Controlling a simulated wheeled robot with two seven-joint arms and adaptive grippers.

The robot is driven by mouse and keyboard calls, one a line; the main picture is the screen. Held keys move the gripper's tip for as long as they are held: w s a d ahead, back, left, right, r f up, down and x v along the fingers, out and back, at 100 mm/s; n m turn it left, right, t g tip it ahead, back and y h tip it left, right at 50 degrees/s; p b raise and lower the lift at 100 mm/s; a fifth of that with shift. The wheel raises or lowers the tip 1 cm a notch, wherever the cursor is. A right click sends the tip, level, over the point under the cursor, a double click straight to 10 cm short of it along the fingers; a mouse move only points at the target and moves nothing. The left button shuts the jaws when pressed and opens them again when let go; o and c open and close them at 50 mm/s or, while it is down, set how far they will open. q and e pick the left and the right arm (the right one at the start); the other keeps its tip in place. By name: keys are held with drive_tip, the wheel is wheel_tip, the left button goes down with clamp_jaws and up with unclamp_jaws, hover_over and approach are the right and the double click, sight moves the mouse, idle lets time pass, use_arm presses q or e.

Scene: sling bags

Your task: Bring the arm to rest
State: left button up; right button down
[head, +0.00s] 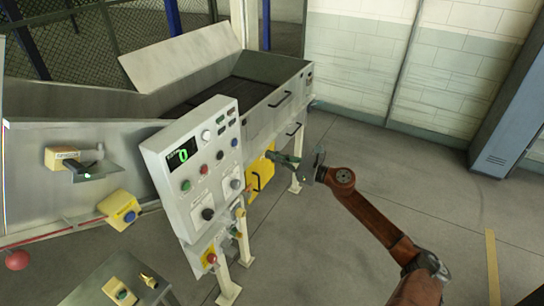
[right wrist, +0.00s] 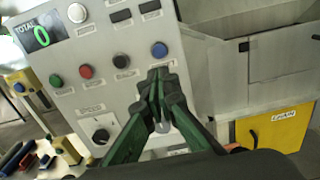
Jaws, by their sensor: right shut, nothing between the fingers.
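My right arm (head: 372,217) reaches in from the lower right, partly stretched out. My right gripper (head: 275,157) has green fingers and is shut and empty. It is beside the right side of the grey control panel (head: 200,165), in front of the yellow box. In the right wrist view the closed fingertips (right wrist: 160,82) overlap the control panel (right wrist: 105,50), just below its blue button (right wrist: 159,50). Whether they touch the panel cannot be told. My left gripper is not in view.
The panel has a display (head: 183,155) reading 0 and several coloured buttons. A metal hopper (head: 262,95) stands behind it. A yellow box (head: 258,180) is below the hopper. A blue-grey cabinet (head: 500,130) stands at right. The floor (head: 400,150) around my right arm is clear.

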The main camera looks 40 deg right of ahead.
drive_tip(key=shift+w+f, duration=0.1)
idle(0.4)
